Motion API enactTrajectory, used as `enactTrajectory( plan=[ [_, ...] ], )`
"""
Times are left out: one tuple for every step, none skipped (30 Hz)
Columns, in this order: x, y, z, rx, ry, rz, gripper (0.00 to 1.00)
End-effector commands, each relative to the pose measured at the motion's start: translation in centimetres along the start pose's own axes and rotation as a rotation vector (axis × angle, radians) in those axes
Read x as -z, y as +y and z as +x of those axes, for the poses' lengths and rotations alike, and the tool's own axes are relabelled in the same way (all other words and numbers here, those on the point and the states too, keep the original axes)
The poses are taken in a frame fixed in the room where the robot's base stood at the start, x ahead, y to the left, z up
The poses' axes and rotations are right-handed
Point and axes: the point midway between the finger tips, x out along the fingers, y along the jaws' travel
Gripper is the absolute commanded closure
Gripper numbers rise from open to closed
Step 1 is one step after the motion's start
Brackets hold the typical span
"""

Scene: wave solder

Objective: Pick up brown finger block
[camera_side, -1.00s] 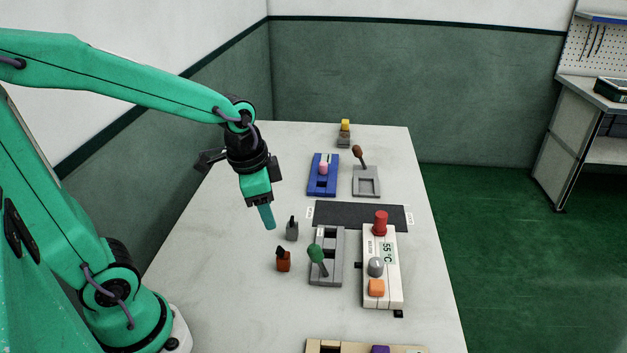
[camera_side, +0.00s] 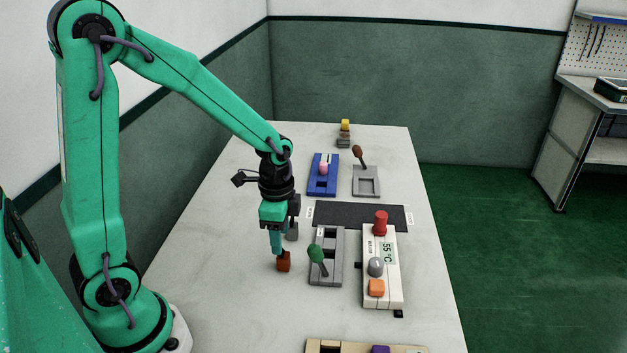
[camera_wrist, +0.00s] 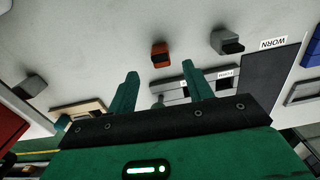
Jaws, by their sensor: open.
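The brown finger block (camera_side: 284,264) is a small orange-brown block standing on the white table, left of the grey fixture with the green lever. My gripper (camera_side: 277,252) is open and points down just over it, its fingers hiding the block's upper part in the side view. In the wrist view the brown block (camera_wrist: 160,56) lies beyond the tips of my two green fingers (camera_wrist: 161,73), lined up with the gap between them. Nothing is held; I cannot tell whether the fingers touch the block.
A grey finger block (camera_side: 292,232) stands just behind the brown one. The grey fixture with green lever (camera_side: 327,270) is close on the right, then a white control box (camera_side: 382,275). A dark mat (camera_side: 345,215) lies behind. The table's left side is clear.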

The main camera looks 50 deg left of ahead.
Motion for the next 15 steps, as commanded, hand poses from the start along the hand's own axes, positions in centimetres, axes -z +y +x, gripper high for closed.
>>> enactTrajectory(
  plan=[
    [-0.1, 0.1, 0.4, -0.003, -0.002, 0.0, 0.49],
    [-0.1, 0.1, 0.7, -0.003, -0.002, -0.001, 0.49],
    [-0.1, 0.1, 1.0, -0.003, -0.002, -0.001, 0.49],
    [-0.1, 0.1, 1.2, -0.003, -0.003, -0.001, 0.49],
    [-0.1, 0.1, 1.4, -0.004, -0.003, -0.001, 0.49],
    [-0.1, 0.1, 1.7, -0.003, -0.002, -0.001, 0.49],
    [-0.1, 0.1, 1.8, -0.002, -0.001, -0.001, 0.49],
    [0.0, 0.1, 1.9, -0.001, -0.001, -0.001, 0.49],
    [0.0, 0.1, 2.0, -0.001, -0.001, -0.001, 0.49],
    [0.0, 0.1, 2.0, -0.001, -0.001, -0.001, 0.49],
    [0.0, 0.0, 2.0, -0.001, -0.001, -0.001, 0.49],
    [0.0, 0.0, 2.0, -0.001, 0.0, -0.001, 0.49],
    [0.0, 0.0, 2.0, -0.001, 0.0, -0.001, 0.49],
    [0.0, 0.0, 2.1, -0.001, -0.001, -0.001, 0.49],
    [0.0, 0.0, 2.1, -0.001, -0.001, -0.001, 0.49]
  ],
)
